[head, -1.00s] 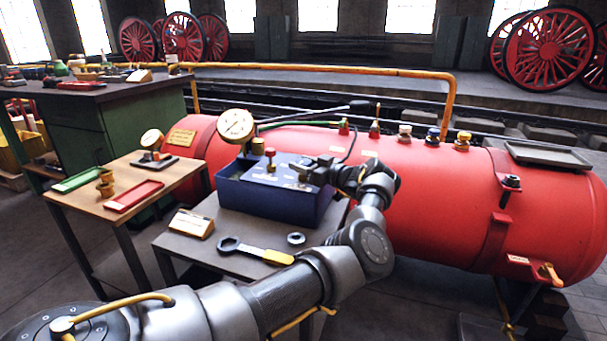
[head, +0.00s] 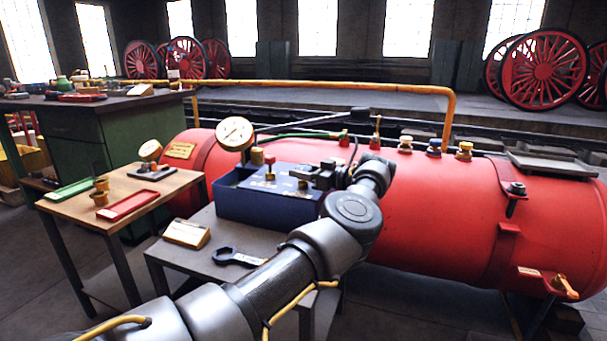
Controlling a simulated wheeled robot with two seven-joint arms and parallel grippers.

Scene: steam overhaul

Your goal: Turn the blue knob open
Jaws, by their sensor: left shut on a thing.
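A blue box (head: 262,205) with a flat blue top stands on a small grey table. A red knob (head: 269,160) and a round dial gauge (head: 235,133) stand at its left and back. My left gripper (head: 303,172) is at the right part of the box top, shut on a small part there. A little brass shows under the fingertips; the fingers hide the rest, and I cannot see its colour. A blue-capped fitting (head: 434,148) stands on top of the red boiler (head: 430,205), apart from the gripper. My right gripper is not in view.
A dark ring spanner (head: 236,257) and a small sign (head: 187,232) lie on the grey table (head: 200,266). A wooden table (head: 150,192) with red and green trays stands left. A yellow rail (head: 330,86) runs behind the boiler.

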